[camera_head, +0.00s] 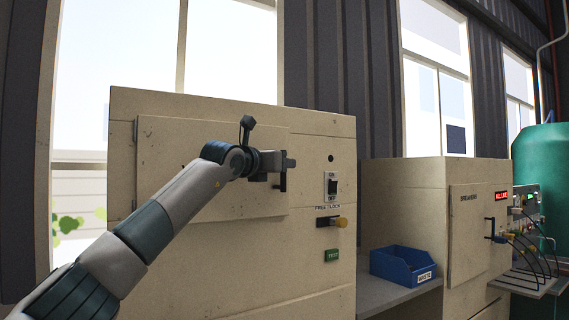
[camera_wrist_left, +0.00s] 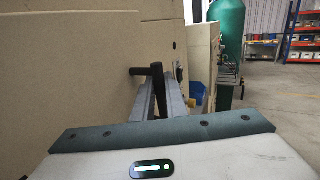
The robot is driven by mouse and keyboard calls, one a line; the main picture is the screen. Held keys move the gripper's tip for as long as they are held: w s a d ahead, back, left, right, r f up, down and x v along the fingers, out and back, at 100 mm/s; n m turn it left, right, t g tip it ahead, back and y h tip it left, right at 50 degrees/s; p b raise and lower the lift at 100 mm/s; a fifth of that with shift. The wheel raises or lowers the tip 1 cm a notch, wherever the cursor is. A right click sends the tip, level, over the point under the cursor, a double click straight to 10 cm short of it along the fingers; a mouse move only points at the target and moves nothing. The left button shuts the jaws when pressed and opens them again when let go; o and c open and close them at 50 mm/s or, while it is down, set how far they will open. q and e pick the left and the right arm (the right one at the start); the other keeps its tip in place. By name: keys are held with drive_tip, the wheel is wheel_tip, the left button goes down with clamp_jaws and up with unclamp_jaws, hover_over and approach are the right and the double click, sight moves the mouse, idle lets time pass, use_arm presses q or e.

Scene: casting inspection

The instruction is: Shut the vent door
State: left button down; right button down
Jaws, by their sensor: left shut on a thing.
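The large beige cabinet (camera_head: 305,255) has a flat door (camera_head: 165,150) on its front, which I take for the vent door. The door looks close to flush with the front; I cannot tell whether a small gap is left. My left gripper (camera_head: 287,164) is at the door's right edge, shut on its dark upright handle (camera_head: 283,183). In the left wrist view the handle (camera_wrist_left: 157,72) stands between the grey fingers (camera_wrist_left: 160,98). My arm hides part of the door. My right gripper is in neither view.
Right of the door are a switch (camera_head: 332,187), a FREE/LOCK lever with a yellowish knob (camera_head: 341,222) and a green TEST button (camera_head: 331,255). A blue bin (camera_head: 403,264) sits on a ledge beside a second cabinet (camera_head: 400,200). A green tank (camera_head: 540,170) stands far right.

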use_arm(q)
drive_tip(key=c, duration=2.1)
unclamp_jaws()
drive_tip(key=shift+a+r, duration=0.25)
drive_tip(key=shift+o, duration=0.3)
drive_tip(key=shift+w+f, duration=0.2)
drive_tip(key=shift+w, duration=0.05)
drive_tip(key=shift+s, duration=0.1)
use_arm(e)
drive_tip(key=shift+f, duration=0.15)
